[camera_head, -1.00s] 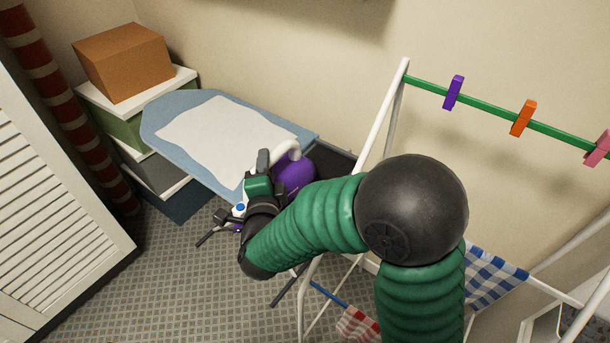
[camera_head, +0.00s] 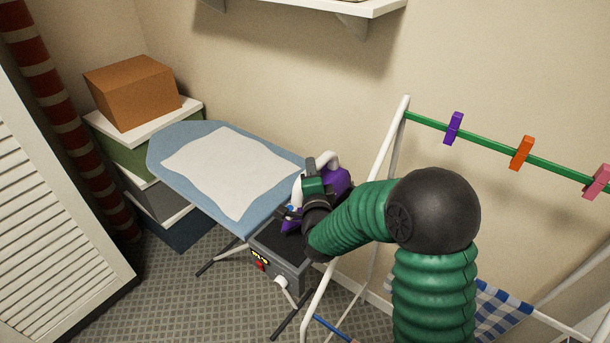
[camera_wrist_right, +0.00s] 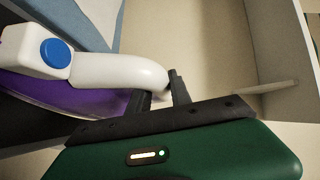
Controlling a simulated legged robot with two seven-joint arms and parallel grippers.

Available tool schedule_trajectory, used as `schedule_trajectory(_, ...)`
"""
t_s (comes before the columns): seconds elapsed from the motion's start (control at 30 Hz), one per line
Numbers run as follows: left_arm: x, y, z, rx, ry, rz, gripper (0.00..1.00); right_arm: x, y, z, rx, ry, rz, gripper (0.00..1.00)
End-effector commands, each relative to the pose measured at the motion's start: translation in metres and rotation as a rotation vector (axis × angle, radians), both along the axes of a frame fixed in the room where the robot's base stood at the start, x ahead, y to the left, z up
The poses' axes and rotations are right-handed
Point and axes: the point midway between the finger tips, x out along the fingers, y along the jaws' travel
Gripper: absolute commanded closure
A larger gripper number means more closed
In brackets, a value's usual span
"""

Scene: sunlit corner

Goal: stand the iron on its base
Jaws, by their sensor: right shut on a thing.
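The iron (camera_head: 338,183) is purple with a white handle (camera_head: 327,159). It is over the dark grey base (camera_head: 287,268) at the near right end of the ironing board (camera_head: 182,140). My right gripper (camera_head: 312,168) is shut on the iron's handle. In the right wrist view the white handle (camera_wrist_right: 115,70), with a blue button, runs up to the fingertips (camera_wrist_right: 163,88), and purple body (camera_wrist_right: 90,97) shows below. My forearm hides part of the iron and base. I cannot tell whether the iron touches the base. My left gripper is not in view.
A white drying rack (camera_head: 386,150) with a green bar and pegs stands close at the right. Stacked boxes (camera_head: 140,135) stand behind the board at the left. A white shelf (camera_head: 340,12) is on the wall above. The cloth-covered part of the board is clear.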

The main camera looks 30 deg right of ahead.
Motion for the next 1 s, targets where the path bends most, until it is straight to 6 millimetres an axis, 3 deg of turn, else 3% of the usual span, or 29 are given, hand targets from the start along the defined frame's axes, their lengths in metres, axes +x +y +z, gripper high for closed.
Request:
schedule_trajectory(0.2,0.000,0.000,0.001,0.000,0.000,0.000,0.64,0.004,-0.016,0.002,-0.004,-0.009,-0.003,1.00)
schedule_trajectory(0.6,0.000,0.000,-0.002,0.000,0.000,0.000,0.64,0.004,-0.013,-0.031,-0.003,-0.008,-0.002,1.00)
schedule_trajectory(0.9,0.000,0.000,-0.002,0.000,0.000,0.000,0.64,0.004,-0.013,-0.033,-0.004,-0.010,-0.001,1.00)
schedule_trajectory(0.93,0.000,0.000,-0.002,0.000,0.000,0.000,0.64,0.003,-0.013,-0.037,0.001,-0.001,-0.001,0.74)
schedule_trajectory(1.0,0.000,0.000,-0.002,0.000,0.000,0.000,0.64,0.003,-0.013,-0.037,0.001,-0.001,-0.001,0.65)
